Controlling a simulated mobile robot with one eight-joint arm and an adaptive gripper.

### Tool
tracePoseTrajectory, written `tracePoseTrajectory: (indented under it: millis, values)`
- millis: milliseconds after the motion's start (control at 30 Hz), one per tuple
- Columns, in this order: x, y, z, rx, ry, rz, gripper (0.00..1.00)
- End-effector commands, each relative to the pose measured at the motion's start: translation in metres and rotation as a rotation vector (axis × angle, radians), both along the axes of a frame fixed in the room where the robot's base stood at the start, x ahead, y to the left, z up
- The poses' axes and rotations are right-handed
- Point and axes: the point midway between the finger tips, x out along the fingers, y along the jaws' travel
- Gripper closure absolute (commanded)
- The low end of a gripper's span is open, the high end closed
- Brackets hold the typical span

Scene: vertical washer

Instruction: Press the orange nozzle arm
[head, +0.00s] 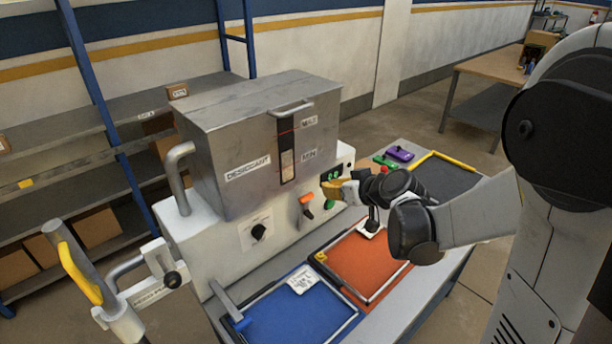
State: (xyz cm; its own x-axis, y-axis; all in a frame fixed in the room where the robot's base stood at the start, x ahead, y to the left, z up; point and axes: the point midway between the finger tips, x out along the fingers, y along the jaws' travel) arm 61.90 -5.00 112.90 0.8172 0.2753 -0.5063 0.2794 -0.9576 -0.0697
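The orange nozzle arm (306,198) looks like a small orange lever with a dark lower part, on the white front panel of the washer (275,220), below the metal hopper. My gripper (343,191) is in front of the panel, to the right of the orange lever and apart from it in the picture. Its tip end shows yellow and points left toward the panel. The fingers are small and partly overlap, so I cannot tell whether they are open or shut. Green parts (330,177) show on the panel just behind the gripper tip.
A metal hopper (260,130) labelled DESICCANT tops the washer. A black knob (258,232) is left of the orange lever. Blue (300,318) and orange (365,262) trays lie in front. A yellow-handled nozzle (80,273) stands at far left.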

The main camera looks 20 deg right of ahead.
Motion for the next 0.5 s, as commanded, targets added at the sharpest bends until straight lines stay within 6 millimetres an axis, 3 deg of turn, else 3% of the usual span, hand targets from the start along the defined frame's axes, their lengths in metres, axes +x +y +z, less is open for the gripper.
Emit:
tracePoseTrajectory:
  millis: [333, 500]
  values:
    - [0.001, 0.0, -0.001, 0.0, -0.001, 0.0, 1.0]
    - [0.015, 0.005, -0.01, 0.0, -0.001, 0.001, 1.0]
